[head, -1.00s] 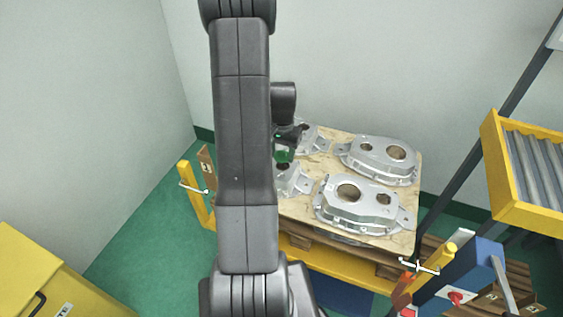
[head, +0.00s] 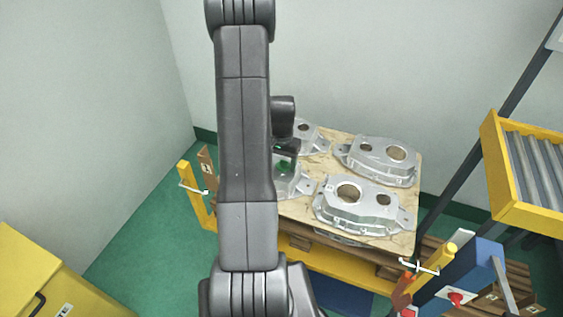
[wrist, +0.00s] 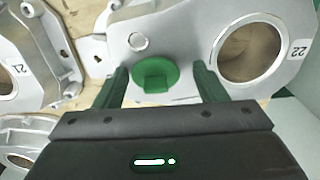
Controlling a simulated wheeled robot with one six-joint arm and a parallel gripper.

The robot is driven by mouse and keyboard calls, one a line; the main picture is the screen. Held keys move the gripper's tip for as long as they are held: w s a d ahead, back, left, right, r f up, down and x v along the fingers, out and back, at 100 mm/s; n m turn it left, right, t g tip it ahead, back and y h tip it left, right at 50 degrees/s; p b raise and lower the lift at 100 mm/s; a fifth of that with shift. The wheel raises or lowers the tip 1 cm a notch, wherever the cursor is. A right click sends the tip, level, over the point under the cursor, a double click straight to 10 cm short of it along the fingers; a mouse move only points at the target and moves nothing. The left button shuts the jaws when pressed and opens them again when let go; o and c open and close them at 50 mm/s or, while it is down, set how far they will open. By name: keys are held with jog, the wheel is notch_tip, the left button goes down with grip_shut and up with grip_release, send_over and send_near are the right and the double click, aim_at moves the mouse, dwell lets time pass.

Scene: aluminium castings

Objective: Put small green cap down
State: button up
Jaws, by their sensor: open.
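The small green cap (wrist: 155,75) is a round disc with a raised tab. It sits on the flat face of the aluminium casting marked 22 (wrist: 190,30), beside that casting's large round opening. The cap is between the two fingers of my gripper (wrist: 160,82), which is open, with a gap on each side of the cap. In the head view the cap (head: 284,166) shows as a green spot on the near left casting (head: 292,186), partly hidden by my arm. Any hole under the cap is hidden.
A second casting marked 21 (wrist: 40,45) lies to the left in the wrist view. More castings (head: 378,160) share the wooden board (head: 345,132) on a yellow frame. A roller conveyor (head: 540,165) stands at the right, and a wall is behind.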

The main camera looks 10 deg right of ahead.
aim_at(282, 166)
jog(key=shift+s, duration=0.1)
notch_tip(282, 166, up, 12)
dwell(0.5)
jog(key=shift+f, duration=0.1)
notch_tip(282, 166, down, 12)
jog(key=shift+f, duration=0.1)
jog(key=shift+r, duration=2.35)
jog(key=shift+f, duration=0.1)
